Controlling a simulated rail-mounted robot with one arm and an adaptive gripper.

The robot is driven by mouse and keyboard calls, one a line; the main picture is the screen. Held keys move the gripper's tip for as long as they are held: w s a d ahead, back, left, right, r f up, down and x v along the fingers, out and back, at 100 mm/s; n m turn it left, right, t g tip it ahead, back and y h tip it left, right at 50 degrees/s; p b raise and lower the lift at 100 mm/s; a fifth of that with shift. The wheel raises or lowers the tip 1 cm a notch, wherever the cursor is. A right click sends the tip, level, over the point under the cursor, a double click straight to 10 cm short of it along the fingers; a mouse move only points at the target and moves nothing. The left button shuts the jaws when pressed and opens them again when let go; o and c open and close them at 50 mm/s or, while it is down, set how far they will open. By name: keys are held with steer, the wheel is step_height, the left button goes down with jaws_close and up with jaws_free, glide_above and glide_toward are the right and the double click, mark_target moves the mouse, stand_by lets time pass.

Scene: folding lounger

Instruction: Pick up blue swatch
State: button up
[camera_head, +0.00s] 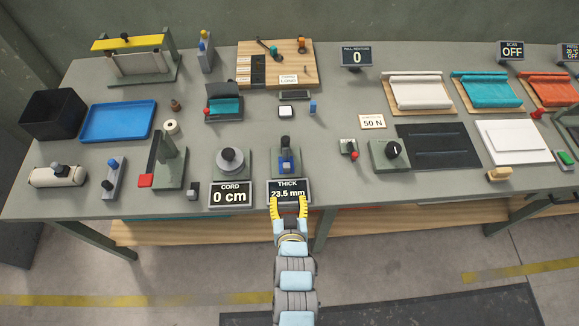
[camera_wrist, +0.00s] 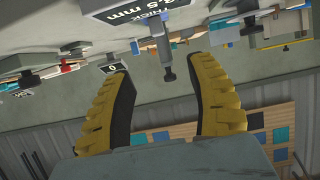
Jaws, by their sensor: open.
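My gripper (camera_head: 289,205) is open and empty at the front edge of the table, just in front of the THICK display (camera_head: 289,191). Its two yellow fingers also show apart in the wrist view (camera_wrist: 164,72). A small upright blue piece (camera_head: 312,107) stands on the table behind the thickness gauge. Another blue patch (camera_head: 286,167) shows at the thickness gauge (camera_head: 285,150); I cannot tell whether it is a loose swatch or part of the gauge. The wrist view shows several blue and dark squares on a wooden panel, one of them blue (camera_wrist: 161,136).
The CORD display (camera_head: 231,195) stands left of the THICK display. A white-topped block (camera_head: 286,111) is beside the small blue piece. A blue tray (camera_head: 118,121) and a black bin (camera_head: 53,114) are at the left. Table around the small blue piece's right side is clear.

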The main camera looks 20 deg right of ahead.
glide_toward(286, 167)
steer(key=x, duration=0.5)
steer(key=shift+w, duration=0.25)
steer(key=shift+d+p+x, duration=0.2)
steer(key=shift+p+x, duration=0.25)
steer(key=shift+x, duration=2.15)
steer(key=shift+s, duration=0.1)
jaws_close()
